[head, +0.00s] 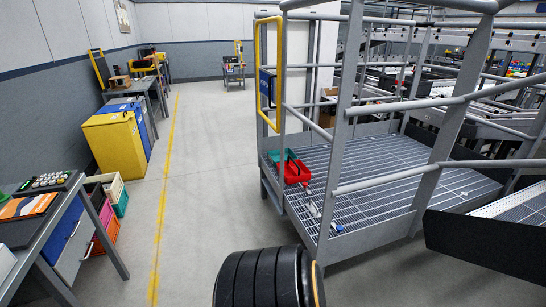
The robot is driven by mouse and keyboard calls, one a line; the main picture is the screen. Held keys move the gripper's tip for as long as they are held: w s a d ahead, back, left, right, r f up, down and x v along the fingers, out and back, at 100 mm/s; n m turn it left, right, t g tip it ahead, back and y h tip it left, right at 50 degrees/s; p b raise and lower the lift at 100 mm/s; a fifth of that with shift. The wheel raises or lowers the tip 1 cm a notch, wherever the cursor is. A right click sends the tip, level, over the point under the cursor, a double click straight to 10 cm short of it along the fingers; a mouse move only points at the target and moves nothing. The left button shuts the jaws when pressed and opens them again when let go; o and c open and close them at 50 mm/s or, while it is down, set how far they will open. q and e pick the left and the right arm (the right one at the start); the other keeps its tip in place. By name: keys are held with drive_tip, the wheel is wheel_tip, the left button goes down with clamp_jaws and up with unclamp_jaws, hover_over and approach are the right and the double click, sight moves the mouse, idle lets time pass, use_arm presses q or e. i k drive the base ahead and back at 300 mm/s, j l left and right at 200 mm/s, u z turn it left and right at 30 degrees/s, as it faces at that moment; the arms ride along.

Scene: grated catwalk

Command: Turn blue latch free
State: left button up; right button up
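A small blue piece (340,228) shows near the front edge of the grated catwalk floor, beside a small pale part. It is too small for me to tell its shape or whether it is turned. A yellow-framed gate (258,70) stands upright at the catwalk's left end, with a blue panel (267,88) on it. I cannot tell for certain which blue part is the latch. Neither of my grippers is in view.
Grey railings (340,120) and posts surround the raised grating (385,185). A black ribbed round object (262,280) stands in front. The aisle (205,150) at left is clear.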

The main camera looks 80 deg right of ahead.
sight(339, 229)
drive_tip(key=z, duration=3.45)
